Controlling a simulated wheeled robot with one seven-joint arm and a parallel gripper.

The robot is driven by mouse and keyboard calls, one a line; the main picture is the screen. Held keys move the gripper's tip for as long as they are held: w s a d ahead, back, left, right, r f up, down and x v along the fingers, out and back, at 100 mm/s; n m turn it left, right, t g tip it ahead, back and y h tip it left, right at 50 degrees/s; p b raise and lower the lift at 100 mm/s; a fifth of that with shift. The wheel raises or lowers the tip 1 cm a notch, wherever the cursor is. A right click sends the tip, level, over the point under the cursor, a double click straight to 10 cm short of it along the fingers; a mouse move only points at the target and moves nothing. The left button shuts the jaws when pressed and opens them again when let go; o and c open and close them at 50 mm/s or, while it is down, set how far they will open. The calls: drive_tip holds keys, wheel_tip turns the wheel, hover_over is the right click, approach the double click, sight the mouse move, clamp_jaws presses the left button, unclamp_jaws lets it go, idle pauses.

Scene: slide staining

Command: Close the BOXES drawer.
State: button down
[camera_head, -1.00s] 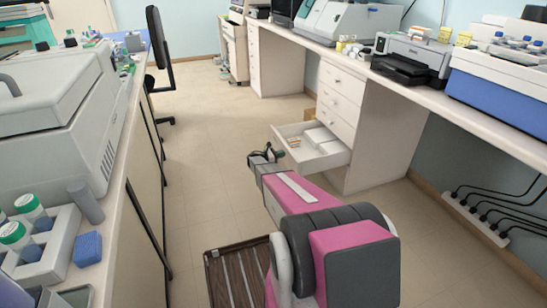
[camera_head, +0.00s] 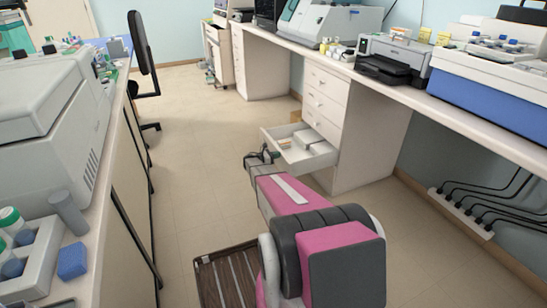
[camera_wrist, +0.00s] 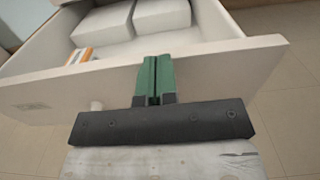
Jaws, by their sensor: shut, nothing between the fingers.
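The open drawer (camera_head: 318,160) is the lowest one of the white drawer unit (camera_head: 345,130) under the right-hand bench. It stands pulled out into the aisle and holds white boxes (camera_head: 308,139). My gripper (camera_head: 262,156) is shut and empty. The label is unreadable.
The drawers above are shut. A grey-and-white machine (camera_head: 50,125) and a tube rack (camera_head: 35,250) stand on the left bench. A black chair (camera_head: 143,60) is farther back. The aisle floor (camera_head: 190,130) is clear. A power strip (camera_head: 460,212) with cables lies by the right wall.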

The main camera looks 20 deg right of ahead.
hover_over(318, 151)
drive_tip(key=shift+d, duration=0.1)
idle(0.6)
